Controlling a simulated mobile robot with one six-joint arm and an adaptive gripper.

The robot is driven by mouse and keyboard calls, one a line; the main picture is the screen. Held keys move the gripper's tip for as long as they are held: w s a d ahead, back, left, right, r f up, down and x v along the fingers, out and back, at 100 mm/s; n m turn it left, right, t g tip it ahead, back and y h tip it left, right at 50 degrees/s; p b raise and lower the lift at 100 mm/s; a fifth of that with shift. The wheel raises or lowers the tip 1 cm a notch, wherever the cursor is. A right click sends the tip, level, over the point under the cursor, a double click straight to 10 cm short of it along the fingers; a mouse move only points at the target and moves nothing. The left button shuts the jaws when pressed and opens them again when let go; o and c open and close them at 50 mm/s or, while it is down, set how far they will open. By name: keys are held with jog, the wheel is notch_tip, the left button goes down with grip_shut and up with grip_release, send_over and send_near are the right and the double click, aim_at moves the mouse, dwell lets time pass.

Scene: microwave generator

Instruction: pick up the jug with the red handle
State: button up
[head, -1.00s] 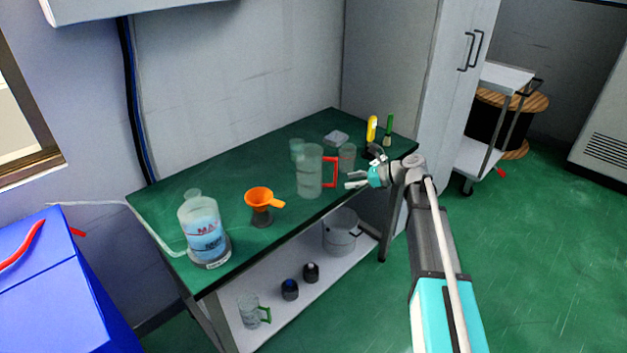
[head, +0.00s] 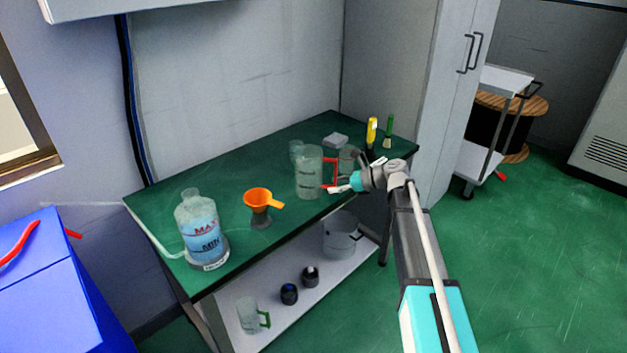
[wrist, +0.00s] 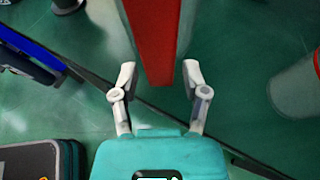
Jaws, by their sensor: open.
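The clear jug (head: 309,176) stands upright on the green table top. Its red handle (head: 331,172) faces right, toward my gripper. My gripper (head: 342,187) is open at the handle, near the table's front edge. In the wrist view the red handle (wrist: 154,40) runs down between the two open fingers of my gripper (wrist: 158,78). A gap shows on both sides, and the fingers do not appear to touch it. In the head view my gripper partly hides the lower handle.
Yellow (head: 372,130) and green (head: 388,130) handled tools stand at the right end.

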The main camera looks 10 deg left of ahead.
jog(key=shift+x, duration=1.15)
jog(key=shift+c, duration=0.3)
grip_shut()
